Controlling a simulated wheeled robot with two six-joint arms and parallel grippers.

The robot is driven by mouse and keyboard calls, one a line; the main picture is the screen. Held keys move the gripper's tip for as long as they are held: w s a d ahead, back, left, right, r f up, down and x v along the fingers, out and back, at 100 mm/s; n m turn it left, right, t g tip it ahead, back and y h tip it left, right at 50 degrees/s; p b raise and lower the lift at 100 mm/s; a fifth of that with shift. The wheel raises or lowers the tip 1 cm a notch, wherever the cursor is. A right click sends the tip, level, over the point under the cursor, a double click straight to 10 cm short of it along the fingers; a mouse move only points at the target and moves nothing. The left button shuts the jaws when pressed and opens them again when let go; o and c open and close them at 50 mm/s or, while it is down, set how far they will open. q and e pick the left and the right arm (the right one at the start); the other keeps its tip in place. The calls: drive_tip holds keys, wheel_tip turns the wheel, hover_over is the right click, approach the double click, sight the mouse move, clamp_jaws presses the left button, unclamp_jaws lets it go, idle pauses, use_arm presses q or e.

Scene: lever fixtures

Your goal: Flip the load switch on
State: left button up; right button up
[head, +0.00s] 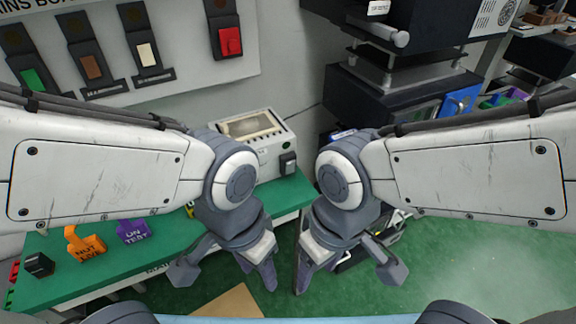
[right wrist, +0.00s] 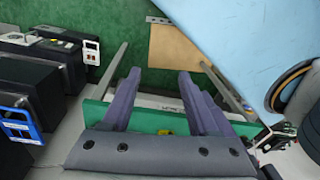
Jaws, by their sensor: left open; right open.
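A grey-white wall board (head: 185,25) at the upper left of the head view carries a row of dark lever switches. Their handles are green (head: 33,79), brown (head: 91,66), cream (head: 146,54) and red (head: 229,41). The small labels are too blurred to tell which one is the load switch. My left gripper (head: 226,274) is open and empty, below and in front of the board. My right gripper (head: 347,272) is open and empty beside it. In the right wrist view, the right gripper (right wrist: 160,90) has nothing between its fingers. Neither touches a switch.
Green floor (head: 470,265) is open at the lower right.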

idle(0.3)
drive_tip(key=shift+w, duration=0.15)
drive_tip(key=c, duration=0.7)
drive_tip(key=w+f+m+t+p, duration=0.1)
drive_tip(key=w+f+m, duration=0.1)
drive_tip(key=w, duration=0.3)
drive_tip(key=w+f+m+t+y+p, duration=0.1)
drive_tip(key=w+f+m+t+p, duration=0.1)
drive_tip(key=w, duration=0.4)
drive_tip(key=w+a+f+m+t+p, duration=0.1)
drive_tip(key=w+f+m, duration=0.1)
drive_tip(key=w, duration=0.3)
drive_tip(key=shift+w+m+t, duration=0.3)
drive_tip(key=shift+m, duration=0.3)
clamp_jaws()
drive_tip(key=w+d+f+m+t+y+p, duration=0.3)
drive_tip(key=w+m+t, duration=0.4)
drive_tip(key=m, duration=0.5)
drive_tip(key=shift+d+f+m+y+p, duration=0.15)
drive_tip(key=shift+d+m+y+p, duration=0.2)
drive_tip(key=shift+d+p, duration=0.75)
drive_tip(key=shift+a, duration=0.3)
